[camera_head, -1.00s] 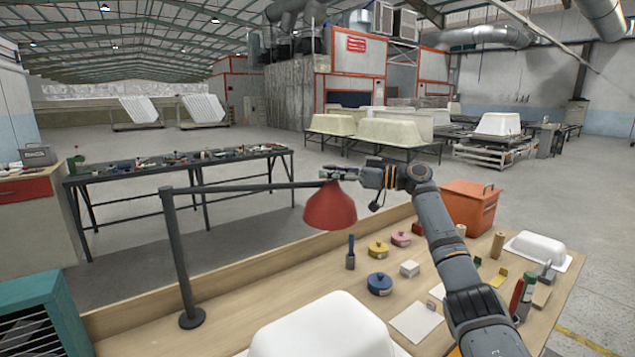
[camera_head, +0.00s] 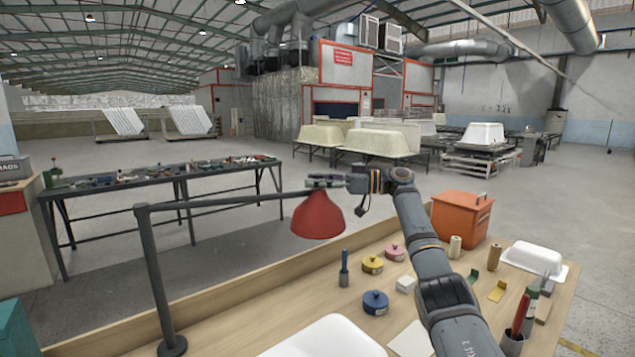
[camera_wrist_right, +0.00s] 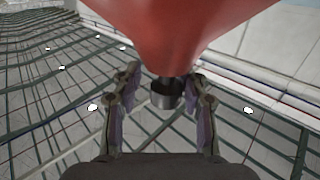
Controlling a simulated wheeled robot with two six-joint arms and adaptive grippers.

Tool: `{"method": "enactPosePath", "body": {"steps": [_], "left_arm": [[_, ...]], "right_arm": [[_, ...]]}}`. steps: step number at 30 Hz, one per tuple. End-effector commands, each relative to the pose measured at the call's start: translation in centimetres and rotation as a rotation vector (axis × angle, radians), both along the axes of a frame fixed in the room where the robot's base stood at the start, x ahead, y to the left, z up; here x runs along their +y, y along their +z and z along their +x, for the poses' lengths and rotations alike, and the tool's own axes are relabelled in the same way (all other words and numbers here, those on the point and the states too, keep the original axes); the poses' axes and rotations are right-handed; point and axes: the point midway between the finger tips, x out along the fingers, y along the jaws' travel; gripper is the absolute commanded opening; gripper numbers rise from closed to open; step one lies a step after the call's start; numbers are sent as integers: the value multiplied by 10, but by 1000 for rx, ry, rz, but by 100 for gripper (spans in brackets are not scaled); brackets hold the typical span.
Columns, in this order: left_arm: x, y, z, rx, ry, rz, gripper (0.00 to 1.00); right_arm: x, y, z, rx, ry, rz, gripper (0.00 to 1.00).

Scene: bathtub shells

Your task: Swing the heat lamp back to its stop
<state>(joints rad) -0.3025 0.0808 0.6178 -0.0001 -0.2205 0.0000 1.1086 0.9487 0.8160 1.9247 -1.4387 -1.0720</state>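The heat lamp has a red cone shade (camera_head: 318,217) hung at the end of a thin dark arm (camera_head: 225,201). That arm runs to an upright dark post (camera_head: 156,280) on the bench's left side. My right gripper (camera_head: 322,182) is at the top of the shade, by the end of the lamp arm. In the right wrist view the red shade (camera_wrist_right: 190,30) fills the top. A short dark cylinder (camera_wrist_right: 167,92) below it sits between my two spread fingers, with a visible gap on both sides. My left gripper is not in view.
The wooden bench (camera_head: 265,295) holds a white tub shell (camera_head: 325,340) in front and a smaller one (camera_head: 535,258) at right. An orange box (camera_head: 461,218), small pots and tools stand right of the lamp. A tool-covered table (camera_head: 170,177) stands behind.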

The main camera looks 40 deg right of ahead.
Motion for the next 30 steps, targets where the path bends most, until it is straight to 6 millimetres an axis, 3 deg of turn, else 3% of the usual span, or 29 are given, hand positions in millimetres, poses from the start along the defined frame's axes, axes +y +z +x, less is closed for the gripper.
{"method": "enactPosePath", "body": {"steps": [12,24,30], "left_arm": [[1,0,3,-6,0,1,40],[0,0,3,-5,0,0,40],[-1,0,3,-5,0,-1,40]], "right_arm": [[-4,-1,-5,1,3,-1,53],[-65,0,-70,1,1,1,53],[-79,-1,-86,1,3,1,53]]}}
